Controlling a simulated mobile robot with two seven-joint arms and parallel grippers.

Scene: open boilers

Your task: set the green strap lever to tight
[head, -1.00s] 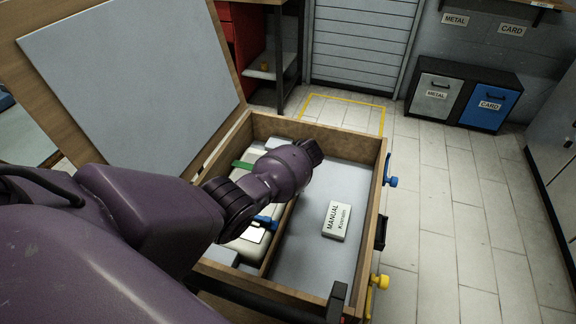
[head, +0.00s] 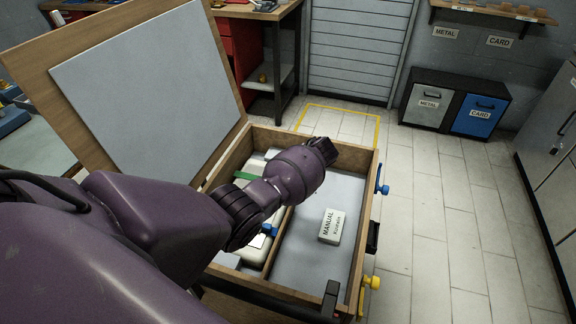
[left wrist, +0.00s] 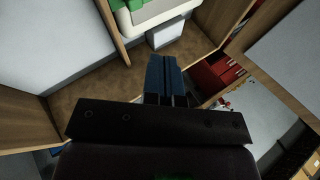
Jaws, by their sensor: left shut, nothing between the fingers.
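The green strap (head: 245,175) lies over a pale case (head: 256,165) in the left compartment of the open wooden crate, partly behind my left arm. Green parts (left wrist: 150,9) also show on the pale case at the top of the left wrist view. I cannot make out the lever's position. My left gripper (left wrist: 165,58) is shut and empty, its blue fingers pointing toward the case but appearing apart from it. In the head view its fingers are hidden behind my purple wrist, which is over the crate. My right gripper is not in view.
A blue strap part (head: 268,229) lies nearer on the case. A white MANUAL box (head: 332,226) sits in the right compartment. The crate's lid (head: 150,85) stands open at left. Blue (head: 382,189) and yellow (head: 372,282) knobs stick out at the right wall (head: 366,215).

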